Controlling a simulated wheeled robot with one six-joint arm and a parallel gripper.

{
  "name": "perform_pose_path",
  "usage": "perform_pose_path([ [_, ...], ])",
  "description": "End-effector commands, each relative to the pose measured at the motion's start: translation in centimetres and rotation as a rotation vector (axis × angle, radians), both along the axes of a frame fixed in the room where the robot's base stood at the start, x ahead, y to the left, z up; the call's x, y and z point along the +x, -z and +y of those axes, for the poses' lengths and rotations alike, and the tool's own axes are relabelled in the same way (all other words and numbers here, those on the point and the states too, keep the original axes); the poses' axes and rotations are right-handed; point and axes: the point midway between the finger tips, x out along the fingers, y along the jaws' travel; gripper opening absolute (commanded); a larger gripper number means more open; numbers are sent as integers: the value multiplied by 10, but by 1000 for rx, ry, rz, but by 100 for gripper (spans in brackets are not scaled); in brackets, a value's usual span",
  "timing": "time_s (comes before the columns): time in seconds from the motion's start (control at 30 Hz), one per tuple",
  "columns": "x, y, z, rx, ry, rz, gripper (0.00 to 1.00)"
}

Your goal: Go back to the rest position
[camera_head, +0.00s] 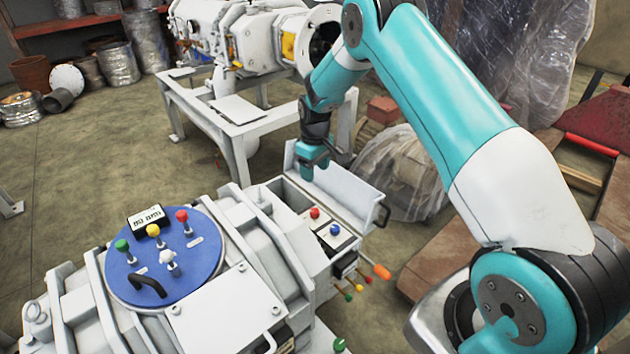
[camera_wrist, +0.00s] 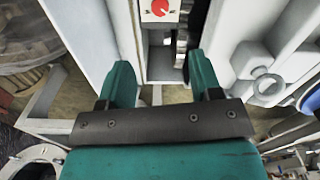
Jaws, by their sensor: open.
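My gripper (camera_head: 313,160) hangs at the end of my teal and white arm, near the open panel (camera_head: 345,190) on the side of the white machine (camera_head: 262,235). In the wrist view my gripper (camera_wrist: 163,82) shows two teal fingers spread apart with nothing between them. Beyond the fingertips is a narrow gap in the white machine, with a red round knob (camera_wrist: 159,8) at the top. In the head view the fingertips are small, and I cannot tell whether they touch the panel.
The machine's top has a blue round plate (camera_head: 165,258) with coloured knobs and a black handle. Coloured rods (camera_head: 360,285) stick out of its right side. A white frame table (camera_head: 250,115) with another machine stands behind. Plastic-wrapped goods (camera_head: 400,170) lie at right.

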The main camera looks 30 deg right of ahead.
Motion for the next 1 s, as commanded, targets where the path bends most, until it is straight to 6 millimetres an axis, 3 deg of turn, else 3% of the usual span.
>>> perform_pose_path([
  [0.17,0,-14,0,0,0,0,58],
  [0.73,0,-18,2,2,-2,-2,58],
  [0.87,-8,-48,22,23,-16,-18,58],
  [1.0,-41,-112,69,78,-51,-44,58],
])
